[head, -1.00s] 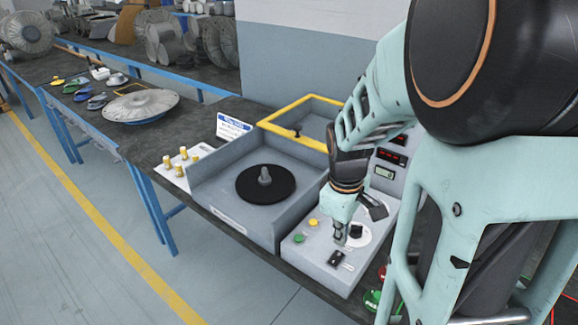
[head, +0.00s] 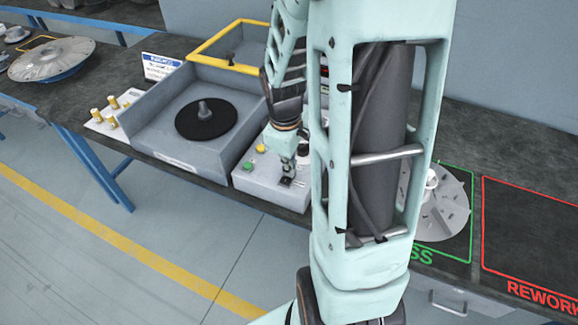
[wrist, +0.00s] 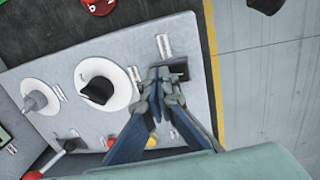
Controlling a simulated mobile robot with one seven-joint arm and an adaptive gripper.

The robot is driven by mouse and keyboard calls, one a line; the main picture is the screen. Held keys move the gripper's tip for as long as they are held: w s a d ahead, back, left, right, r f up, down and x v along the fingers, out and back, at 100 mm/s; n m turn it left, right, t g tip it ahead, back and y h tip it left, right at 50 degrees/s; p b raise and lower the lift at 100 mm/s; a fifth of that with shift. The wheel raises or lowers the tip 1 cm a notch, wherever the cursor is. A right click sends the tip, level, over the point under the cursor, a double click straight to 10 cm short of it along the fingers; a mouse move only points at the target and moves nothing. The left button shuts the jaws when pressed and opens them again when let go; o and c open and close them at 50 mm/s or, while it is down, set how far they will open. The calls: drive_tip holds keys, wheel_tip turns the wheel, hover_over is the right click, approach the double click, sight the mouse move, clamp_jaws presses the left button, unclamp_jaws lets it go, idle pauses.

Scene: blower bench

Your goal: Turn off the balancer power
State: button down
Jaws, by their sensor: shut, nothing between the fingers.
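The balancer's grey control panel (head: 258,182) stands at the bench's front edge, right of the balancer's round black plate (head: 206,118). A black switch (wrist: 178,68) sits in a dark rectangular plate near the panel's edge, beside a small label. My gripper (wrist: 158,88) is shut and empty, with its fingertips right at the switch plate and covering part of it. I cannot tell whether they touch it. In the head view my gripper (head: 288,172) points down at the switch, which is partly hidden. The switch's position is unclear.
The panel also carries a black knob on a white dial (wrist: 98,90), a grey peg (wrist: 38,100), red (wrist: 111,141) and yellow (wrist: 152,141) buttons, and a green button (head: 248,166). A grey disc (head: 445,205) lies in the green-outlined area; the red-outlined REWORK area (head: 530,220) is empty.

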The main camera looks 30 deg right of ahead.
drive_tip(key=shift+s+a, duration=0.1)
drive_tip(key=shift+s+a+r, duration=0.15)
drive_tip(key=shift+s+a, duration=0.25)
drive_tip(key=shift+a, duration=0.15)
wheel_tip(320, 180, up, 14)
drive_tip(key=w+d+p, duration=0.1)
drive_tip(key=p, duration=0.3)
drive_tip(key=shift+d, duration=0.15)
idle(0.6)
